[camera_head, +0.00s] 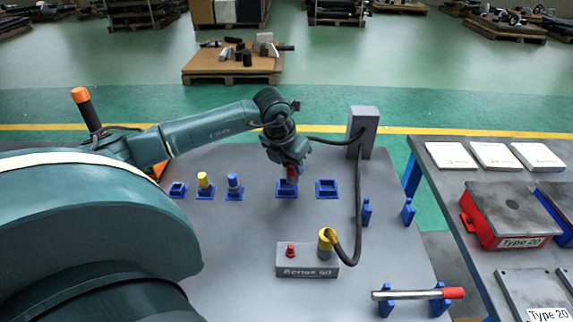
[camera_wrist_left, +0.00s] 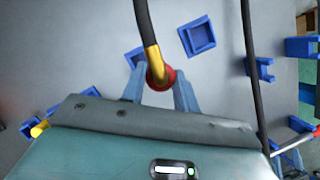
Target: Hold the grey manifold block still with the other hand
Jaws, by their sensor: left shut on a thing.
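The grey manifold block (camera_head: 307,268) stands on the grey table in the head view, with lettering on its front. It has a red fitting (camera_head: 290,251) on top and a yellow hose plug (camera_head: 325,240) at its right end. My left gripper (camera_head: 290,174) is behind the block, apart from it, above a blue holder (camera_head: 287,190). It is shut on a hose plug with a red collar, which shows between the fingers in the left wrist view (camera_wrist_left: 159,78). The block does not show clearly in the wrist view. My right gripper is not in view.
Black hoses run from a grey post (camera_head: 363,130) to my left gripper and to the block. Blue holders stand nearby, two with a yellow (camera_head: 203,181) and a blue plug (camera_head: 233,181). A red-ended rod (camera_head: 415,294) lies front right. Table left of the block is clear.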

